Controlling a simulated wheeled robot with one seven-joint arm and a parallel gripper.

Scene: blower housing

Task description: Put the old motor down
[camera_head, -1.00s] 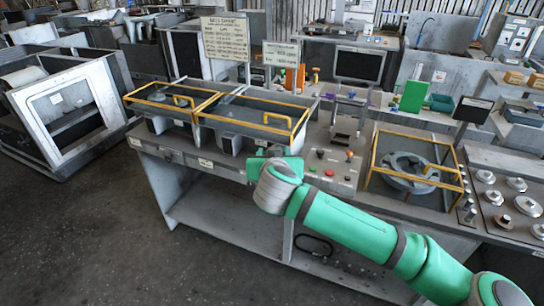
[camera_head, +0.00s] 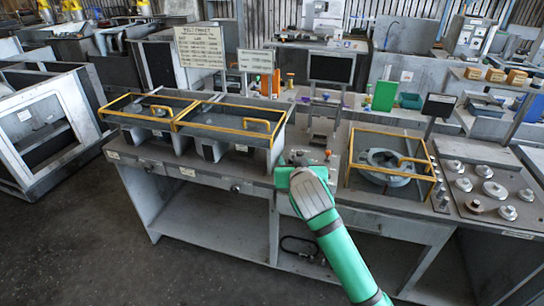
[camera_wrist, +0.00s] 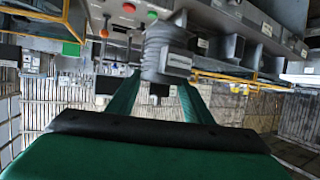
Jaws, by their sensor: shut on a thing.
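The old motor (camera_wrist: 167,50) is a grey ribbed cylinder with a pale label, seen in the wrist view between the two green fingers of my gripper (camera_wrist: 157,92). My gripper is shut on it. In the head view my gripper (camera_head: 288,178) is over the front edge of the bench, by the button panel. The wrist hides the fingertips and the motor there. Two yellow-framed bays (camera_head: 240,131) are on the bench left of my gripper. The left bay holds a small grey item; the right bay looks empty. A yellow-framed round housing (camera_head: 386,181) sits to the right.
Two signs (camera_head: 200,46) stand behind the bays, and a dark monitor (camera_head: 330,68) stands behind the panel. A plate with several metal discs (camera_head: 480,178) is at the far right. A small dark screen (camera_head: 438,106) rises behind the housing. Floor at left front is clear.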

